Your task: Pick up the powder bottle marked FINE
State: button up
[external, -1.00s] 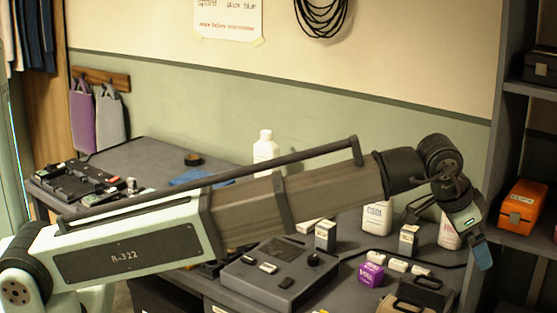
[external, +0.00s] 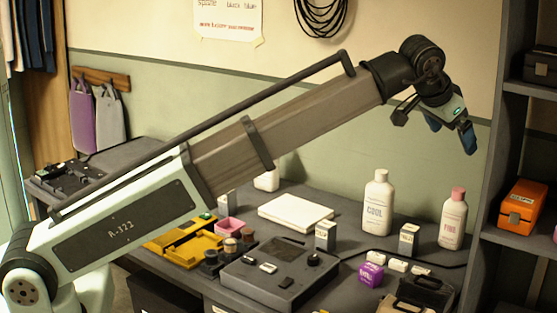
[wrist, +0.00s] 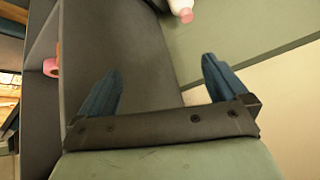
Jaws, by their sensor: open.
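The powder bottle marked FINE (external: 453,222) is white with a pink cap and stands upright at the right end of the bench, near the shelf unit. A white bottle with a pink cap (wrist: 182,8) is cut off by the top edge of the wrist view. A larger white bottle marked COOL (external: 377,205) stands to the left of the FINE bottle. My gripper (external: 453,132) is raised above the FINE bottle, clear of it. Its blue fingers are apart and empty, with nothing between them in the wrist view (wrist: 160,78).
A small box (external: 408,238) stands between the two bottles. A purple box (external: 370,273) and an open black case (external: 424,293) lie in front. The shelf unit (external: 492,150) with an orange case (external: 522,205) borders the right side.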

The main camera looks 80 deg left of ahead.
aim_at(458, 202)
jog(key=w+a+f+n, duration=0.1)
jog(key=w+a+f, duration=0.3)
jog(key=f, duration=0.2)
jog(key=w+a+f+n+g, duration=0.1)
jog(key=w+a+f, duration=0.3)
jog(key=f, duration=0.3)
jog(key=w+a+f+n+g+h, duration=0.1)
jog(key=w+a+f, duration=0.2)
jog(key=a+f, duration=0.3)
jog(key=shift+w+a+f, duration=0.2)
jog(key=shift+w+f, duration=0.2)
jog(key=shift+s+a+x, duration=0.1)
jog(key=shift+s+x, duration=0.05)
jog(key=shift+x, duration=1.15)
jog(key=shift+s+a+x, duration=0.1)
jog(key=shift+a+x, duration=0.05)
jog(key=shift+x, duration=1.15)
jog(key=shift+c, duration=0.4)
jog(key=c, duration=1.6)
